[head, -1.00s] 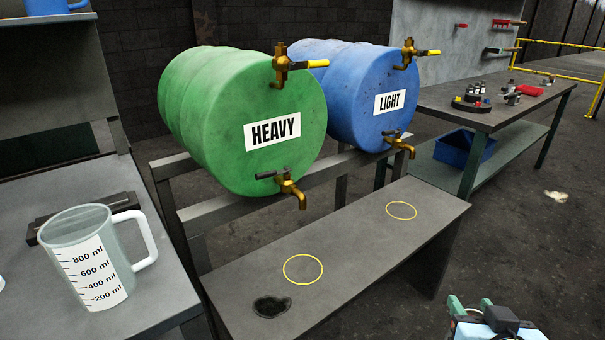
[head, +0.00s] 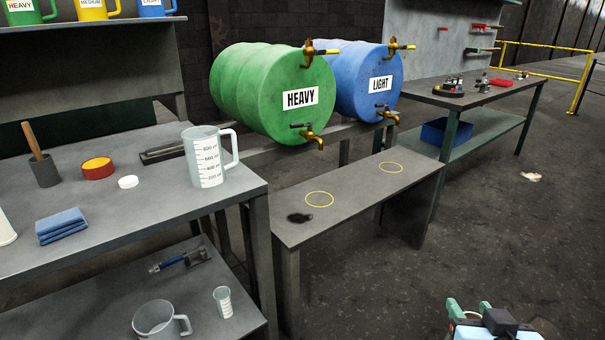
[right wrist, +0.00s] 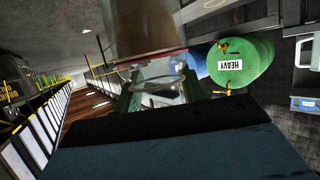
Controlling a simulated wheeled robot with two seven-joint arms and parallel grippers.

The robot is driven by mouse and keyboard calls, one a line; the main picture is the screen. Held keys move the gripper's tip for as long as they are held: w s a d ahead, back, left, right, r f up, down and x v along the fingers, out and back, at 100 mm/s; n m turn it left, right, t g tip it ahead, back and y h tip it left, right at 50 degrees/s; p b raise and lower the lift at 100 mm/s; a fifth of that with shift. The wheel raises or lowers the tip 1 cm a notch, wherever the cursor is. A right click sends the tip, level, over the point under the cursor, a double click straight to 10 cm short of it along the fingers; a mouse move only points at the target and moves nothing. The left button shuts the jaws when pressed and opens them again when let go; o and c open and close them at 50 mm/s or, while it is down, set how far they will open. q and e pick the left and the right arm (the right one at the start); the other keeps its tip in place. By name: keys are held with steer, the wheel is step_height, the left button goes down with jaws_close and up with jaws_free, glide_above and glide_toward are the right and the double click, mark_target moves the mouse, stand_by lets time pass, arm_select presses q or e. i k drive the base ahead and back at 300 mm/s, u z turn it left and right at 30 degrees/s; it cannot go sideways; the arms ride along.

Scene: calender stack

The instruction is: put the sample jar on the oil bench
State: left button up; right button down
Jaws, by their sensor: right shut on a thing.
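My right gripper (head: 469,306) is at the bottom right of the head view, over the floor and apart from the benches. In the right wrist view its green fingers (right wrist: 158,96) are shut on a clear glass vessel, which I take for the sample jar (right wrist: 165,84). In the head view only a little pale rim shows between the fingers. The grey bench (head: 120,225) at the left, under a shelf of oil jugs, looks like the oil bench. My left gripper is not in view.
A measuring jug (head: 208,160), white disc (head: 128,182), red-and-yellow tin (head: 97,168) and blue cloth (head: 61,225) sit on the left bench. Its front middle is bare. Floor at right is open.

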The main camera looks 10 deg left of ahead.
mark_target(180, 195)
steer(key=u, duration=1.75)
steer(key=i, duration=0.2)
steer(key=z, duration=0.25)
